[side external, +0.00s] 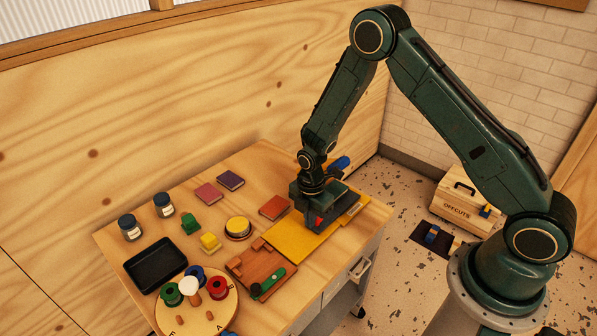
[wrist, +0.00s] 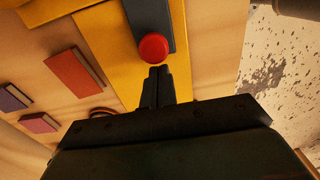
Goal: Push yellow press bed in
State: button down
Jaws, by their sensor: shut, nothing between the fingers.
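The yellow press bed (side external: 290,243) is a flat plate lying on the bench, sticking out to the front left of my gripper. More yellow shows on the other side of it. In the wrist view the yellow surface (wrist: 108,52) runs beneath a dark bar that ends in a red knob (wrist: 153,47). My gripper (wrist: 158,72) is shut and empty, with its fingertips right beside the red knob; I cannot tell if they touch. In the side view my gripper (side external: 312,205) points down over the bed and hides much of the press.
A wooden block fixture (side external: 258,270) with a green tool lies close to the bed's front. A red-brown book-like block (side external: 274,207), a yellow-topped round tin (side external: 238,228), a black tray (side external: 155,264) and a round spool board (side external: 205,310) stand further left. The bench's right edge is near.

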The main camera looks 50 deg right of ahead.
jog(key=shift+a, duration=0.8)
jog(key=shift+r, duration=0.1)
notch_tip(320, 180, up, 8)
dwell(0.9)
